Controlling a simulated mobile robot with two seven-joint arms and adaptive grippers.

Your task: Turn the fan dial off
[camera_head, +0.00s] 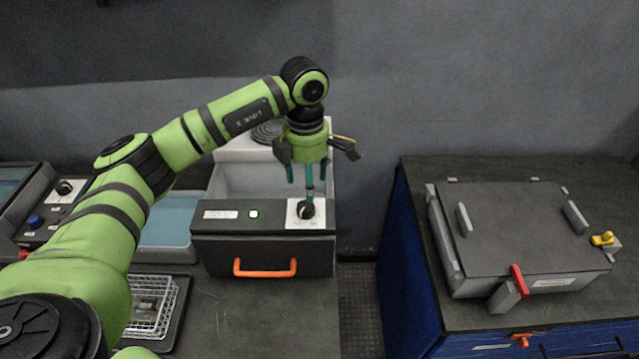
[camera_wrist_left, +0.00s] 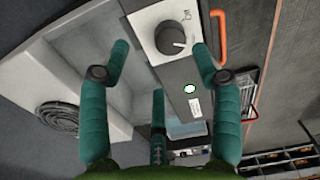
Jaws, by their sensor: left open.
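The fan dial (camera_head: 305,210) is a black round knob on a white plate, at the right end of the top of a dark box (camera_head: 262,249). A green indicator light (camera_head: 253,214) glows on the same box, to the left of the dial. My left gripper (camera_head: 308,188) points down just above and behind the dial, with its teal fingers spread. In the left wrist view the dial (camera_wrist_left: 170,38) shows between and beyond the open fingers; I cannot tell if one touches it. My right gripper is in neither view.
An orange handle (camera_head: 265,268) sticks out from the box front. A grey open bin with a coiled element (camera_head: 269,131) stands behind it. A wire basket (camera_head: 152,305) is at lower left. A blue cabinet with a lidded grey case (camera_head: 520,228) stands right, across a gap.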

